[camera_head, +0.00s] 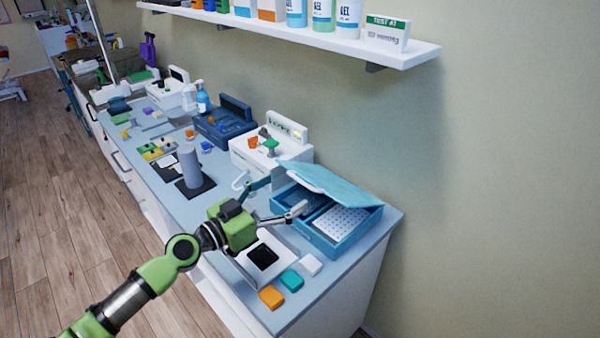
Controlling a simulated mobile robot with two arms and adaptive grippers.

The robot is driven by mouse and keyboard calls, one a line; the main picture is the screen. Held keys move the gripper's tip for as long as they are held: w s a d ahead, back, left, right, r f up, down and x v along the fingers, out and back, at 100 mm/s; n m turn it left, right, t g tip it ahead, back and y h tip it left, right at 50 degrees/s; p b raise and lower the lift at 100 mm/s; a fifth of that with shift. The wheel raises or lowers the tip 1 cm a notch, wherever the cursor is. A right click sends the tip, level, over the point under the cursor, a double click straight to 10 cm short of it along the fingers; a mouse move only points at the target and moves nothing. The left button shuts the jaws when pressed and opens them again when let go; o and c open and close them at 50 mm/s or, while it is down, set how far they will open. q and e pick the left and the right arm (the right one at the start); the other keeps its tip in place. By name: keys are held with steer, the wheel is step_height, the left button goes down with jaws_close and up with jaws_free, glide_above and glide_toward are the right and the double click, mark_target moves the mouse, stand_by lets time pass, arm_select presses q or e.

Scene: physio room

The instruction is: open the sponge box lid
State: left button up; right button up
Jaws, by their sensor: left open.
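The sponge box (337,246) is a blue box near the right end of the counter. Its lighter blue lid (335,184) is partly raised and tilted over the back of the box. Inside, a white dotted piece (341,221) lies in the right part, and the left part looks dark. My left gripper (278,198) is open, with its fingers spread at the box's front left side. One fingertip overlaps the box's front edge in the picture; I cannot tell whether it touches. Nothing shows between the fingers. My right gripper is not in view.
A white pad with a black square (263,256) lies below my gripper. Orange (271,297), teal (292,280) and white (311,265) blocks lie near the counter's front edge. A white device (270,155) stands behind. A stocked shelf (400,56) hangs above.

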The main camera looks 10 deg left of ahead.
mark_target(301, 181)
arm_select(q)
steer(key=p+x, duration=0.1)
steer(key=x, duration=0.5)
steer(key=shift+w+d, duration=0.15)
steer(key=shift+w, duration=0.05)
